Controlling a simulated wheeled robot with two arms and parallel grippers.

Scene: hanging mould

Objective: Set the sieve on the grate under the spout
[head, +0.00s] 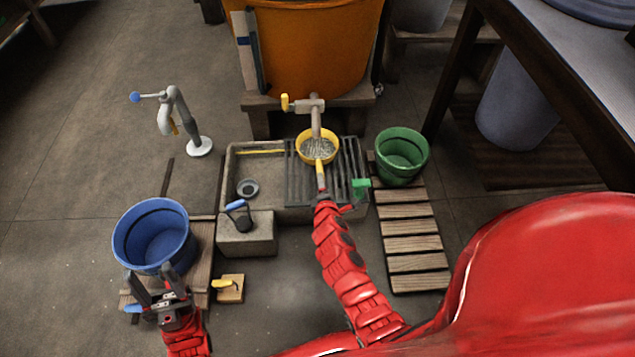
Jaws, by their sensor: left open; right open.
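The yellow sieve (304,150), round with a grey mesh, is over the dark slatted grate (350,165), below the spout (316,120) of the orange vat. It looks level and appears to rest on the bars. Its yellow handle (320,172) points toward me. My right gripper (322,190) is at the handle's near end, open; whether it touches the handle is too small to tell. My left gripper (152,276) is open and empty in front of the blue tub (135,250), close to its near wall.
The grate spans the right part of a stone basin (232,180). A green bucket (402,165) stands right of it at the head of a slatted board (412,240). A hand pump (180,115) stands at the left. The orange vat (310,50) stands behind.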

